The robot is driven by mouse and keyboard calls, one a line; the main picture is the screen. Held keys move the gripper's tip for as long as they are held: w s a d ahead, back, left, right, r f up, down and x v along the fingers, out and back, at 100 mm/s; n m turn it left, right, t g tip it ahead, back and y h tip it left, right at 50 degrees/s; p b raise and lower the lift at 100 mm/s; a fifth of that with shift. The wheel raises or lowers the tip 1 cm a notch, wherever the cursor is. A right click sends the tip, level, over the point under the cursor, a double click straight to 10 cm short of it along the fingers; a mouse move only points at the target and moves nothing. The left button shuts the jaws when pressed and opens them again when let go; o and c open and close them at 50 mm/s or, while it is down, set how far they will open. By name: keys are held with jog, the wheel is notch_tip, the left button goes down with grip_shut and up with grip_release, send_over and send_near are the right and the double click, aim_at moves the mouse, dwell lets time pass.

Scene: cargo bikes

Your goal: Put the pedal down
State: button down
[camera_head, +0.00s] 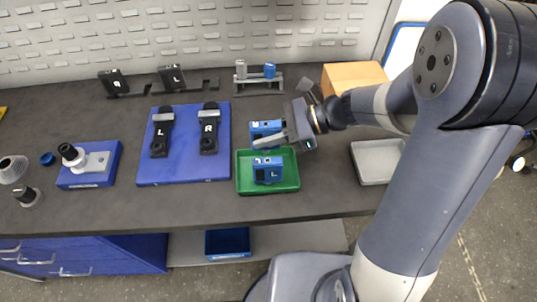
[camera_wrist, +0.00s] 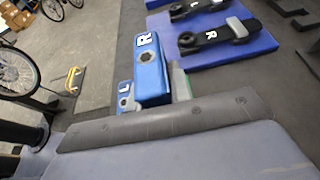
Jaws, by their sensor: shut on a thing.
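My gripper (camera_head: 272,141) is shut on a blue pedal (camera_head: 262,127) and holds it at the back part of the green tray (camera_head: 285,188).
A blue mat (camera_head: 185,178) with black crank arms marked L (camera_head: 161,132) and R (camera_head: 209,129) lies left of the tray. A grey tray (camera_head: 378,175) and a cardboard box (camera_head: 352,76) are on the right. A small rack (camera_head: 258,84) stands behind. The bench front edge is close.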

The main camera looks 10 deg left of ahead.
aim_at(265, 150)
jog(key=shift+f, duration=2.85)
jog(key=shift+f, duration=0.1)
jog(key=shift+f+b, duration=0.15)
jog(key=shift+b, duration=0.2)
jog(key=c, duration=1.3)
grip_release()
jog(key=shift+r, duration=0.35)
jog(key=v, duration=1.2)
jog(key=shift+f, duration=0.1)
